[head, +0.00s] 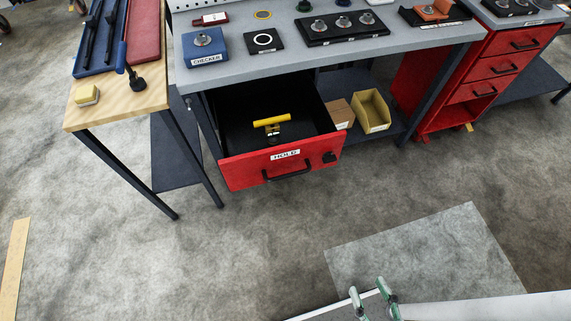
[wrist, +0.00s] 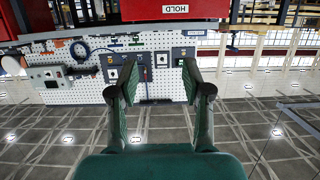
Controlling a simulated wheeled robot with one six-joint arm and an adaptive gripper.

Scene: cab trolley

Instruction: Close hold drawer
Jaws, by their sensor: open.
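The red hold drawer (head: 235,173) is pulled out from under the grey workbench in the head view. Its front carries a white HOLD label, a black handle (head: 288,172) and a small black lock or knob. A yellow-handled valve-like part (head: 272,122) lies inside it. My gripper (head: 369,286) is open and empty at the bottom of the head view, well short of the drawer and apart from it. In the wrist view, my gripper's two green fingers (wrist: 156,78) are spread, and the red drawer front with its HOLD label (wrist: 135,10) shows at the top edge.
The workbench (head: 240,73) carries a blue checker block and several parts. A wooden-topped table (head: 115,103) stands to the left, its legs near the drawer. A yellow bin (head: 372,110) sits on the lower shelf right of the drawer. The floor before the drawer is clear.

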